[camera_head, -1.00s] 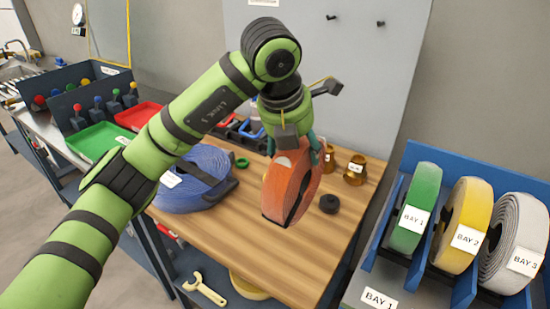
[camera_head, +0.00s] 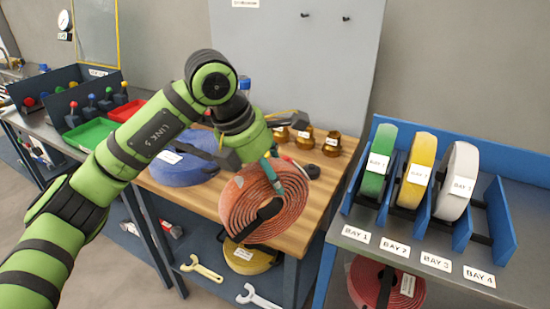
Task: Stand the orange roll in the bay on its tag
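The orange roll (camera_head: 238,212) is a coiled hose held up above the front edge of the wooden bench, its flat spiral side facing me. My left gripper (camera_head: 270,176) reaches from the left and is shut on the roll's upper right part, with a teal finger across the coils. I cannot read a tag on the roll in this view. The blue rack (camera_head: 504,222) at the right has dividers and bay labels in front. Bays 1 to 3 hold a green, a yellow and a white roll. The bay behind the label BAY 4 (camera_head: 479,276) is empty. My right gripper is not in view.
A blue roll (camera_head: 190,172) lies on the wooden bench (camera_head: 316,192), with several brass fittings (camera_head: 304,139) behind. A red roll (camera_head: 385,284) and a yellow roll (camera_head: 246,260) sit lower down. A gap separates the bench from the rack's grey table (camera_head: 400,237).

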